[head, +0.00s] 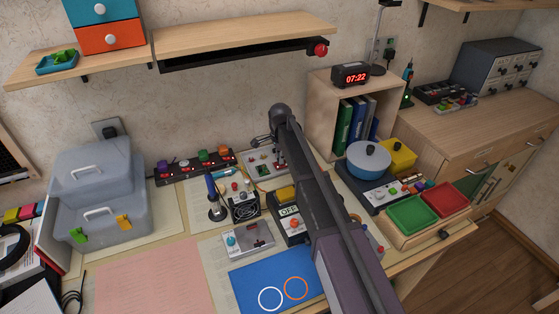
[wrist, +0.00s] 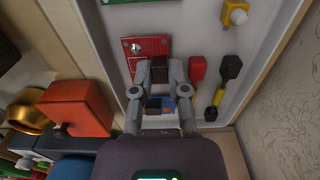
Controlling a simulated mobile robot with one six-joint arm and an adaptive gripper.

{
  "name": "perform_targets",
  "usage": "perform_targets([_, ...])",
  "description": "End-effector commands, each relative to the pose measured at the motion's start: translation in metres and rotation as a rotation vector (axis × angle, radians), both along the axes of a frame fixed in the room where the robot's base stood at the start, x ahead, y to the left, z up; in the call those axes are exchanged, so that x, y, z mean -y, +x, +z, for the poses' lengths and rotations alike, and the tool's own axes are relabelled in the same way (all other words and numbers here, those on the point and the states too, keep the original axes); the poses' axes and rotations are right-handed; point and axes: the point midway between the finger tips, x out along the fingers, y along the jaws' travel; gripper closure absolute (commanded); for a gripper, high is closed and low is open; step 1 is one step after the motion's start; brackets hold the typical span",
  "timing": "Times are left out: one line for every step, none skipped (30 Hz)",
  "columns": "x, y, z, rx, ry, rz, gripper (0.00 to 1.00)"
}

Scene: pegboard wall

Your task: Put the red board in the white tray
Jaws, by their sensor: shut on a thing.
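The red board (wrist: 147,48) shows in the wrist view, flat and rectangular with small parts on it. My gripper (wrist: 159,68) is shut on its near end, and the fingers cover part of it. The white tray (wrist: 207,140) lies below and around it, with the board over its left part; whether the board touches the tray floor I cannot tell.
In the tray are a red piece (wrist: 197,68), a black-and-yellow piece (wrist: 230,68) and a yellow knob-like piece (wrist: 236,14). A power strip (head: 195,165) lies left of the tray. A wooden book cubby (head: 323,105) stands right of my arm.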

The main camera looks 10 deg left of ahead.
Motion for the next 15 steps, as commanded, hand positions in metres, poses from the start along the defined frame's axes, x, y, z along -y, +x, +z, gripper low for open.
perform_targets([0.0001,0.0001,0.0002,0.000,0.000,0.000,1.00])
perform_targets([0.0001,0.0001,0.0004,0.000,0.000,0.000,1.00])
perform_targets([0.0001,0.0001,0.0005,0.000,0.000,0.000,1.00])
perform_targets([0.0001,0.0000,0.0006,0.000,0.000,0.000,1.00])
perform_targets([0.0001,0.0000,0.0006,0.000,0.000,0.000,1.00])
perform_targets([0.0001,0.0000,0.0006,0.000,0.000,0.000,1.00])
perform_targets([0.0001,-0.0001,0.0005,0.000,0.000,0.000,1.00])
perform_targets([0.0001,-0.0001,0.0000,0.000,0.000,0.000,1.00])
perform_targets([0.0001,-0.0001,-0.0010,0.000,0.000,0.000,1.00])
perform_targets([0.0001,-0.0001,-0.0019,0.000,0.000,0.000,1.00])
perform_targets([0.0000,0.0000,-0.0028,0.000,0.000,0.000,1.00])
perform_targets([0.0000,0.0000,-0.0037,0.000,0.000,0.000,1.00])
perform_targets([0.0000,0.0000,-0.0035,0.000,0.000,0.000,0.77])
perform_targets([0.0000,0.0000,-0.0027,0.000,0.000,0.000,0.68])
perform_targets([0.0000,0.0000,-0.0025,0.000,0.000,0.000,0.66])
